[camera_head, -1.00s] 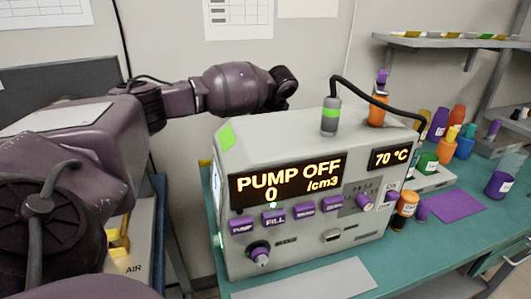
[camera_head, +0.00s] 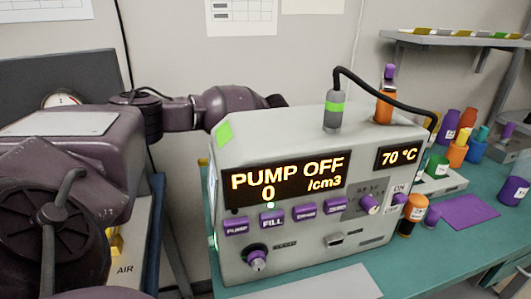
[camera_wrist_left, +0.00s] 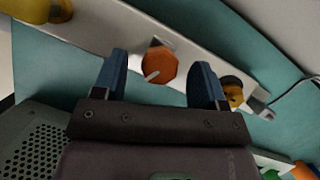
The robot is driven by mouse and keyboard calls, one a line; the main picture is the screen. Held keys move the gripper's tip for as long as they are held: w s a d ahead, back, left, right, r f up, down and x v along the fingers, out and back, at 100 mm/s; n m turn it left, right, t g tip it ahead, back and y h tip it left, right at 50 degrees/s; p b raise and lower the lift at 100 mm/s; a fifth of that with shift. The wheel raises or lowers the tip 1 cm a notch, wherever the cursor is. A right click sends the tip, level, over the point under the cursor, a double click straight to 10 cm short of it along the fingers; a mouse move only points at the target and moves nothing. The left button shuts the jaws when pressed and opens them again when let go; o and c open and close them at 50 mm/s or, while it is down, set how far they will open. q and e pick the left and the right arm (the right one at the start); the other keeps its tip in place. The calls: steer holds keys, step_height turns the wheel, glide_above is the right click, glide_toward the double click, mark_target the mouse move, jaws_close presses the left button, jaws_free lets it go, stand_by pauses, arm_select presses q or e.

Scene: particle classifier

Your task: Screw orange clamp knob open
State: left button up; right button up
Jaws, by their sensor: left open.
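The orange clamp knob (camera_wrist_left: 160,65) is an octagonal knob on a pale grey bar in the left wrist view. A short light pin sticks out toward its lower left. My left gripper (camera_wrist_left: 158,86) is open, with one blue finger on each side of the knob. The fingers look clear of it, though the depth gap is hard to judge. In the head view my left arm reaches behind the grey pump machine (camera_head: 315,240), which hides the gripper and the knob. My right gripper is in neither view.
Several coloured containers crowd the teal bench's right side. A dark round part (camera_wrist_left: 232,92) sits close beside the right finger.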

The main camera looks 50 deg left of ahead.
arm_select(q)
steer(key=shift+a+f, duration=0.15)
steer(key=shift+f, duration=0.1)
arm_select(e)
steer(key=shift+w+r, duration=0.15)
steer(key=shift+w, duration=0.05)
arm_select(q)
steer(key=shift+c, duration=0.2)
steer(key=c, duration=0.9)
steer(key=shift+r+n+g+p, duration=0.3)
steer(key=shift+n+p, duration=0.35)
steer(key=shift+n, duration=0.35)
steer(key=shift+w+n+g+p, duration=0.1)
steer(key=shift+n+g+p, duration=0.25)
steer(key=shift+n, duration=0.45)
steer(key=shift+f+n+g, duration=0.25)
steer(key=shift+n, duration=0.35)
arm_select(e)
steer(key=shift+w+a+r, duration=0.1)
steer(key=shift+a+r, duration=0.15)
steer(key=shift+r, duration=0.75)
arm_select(q)
steer(key=o, duration=0.9)
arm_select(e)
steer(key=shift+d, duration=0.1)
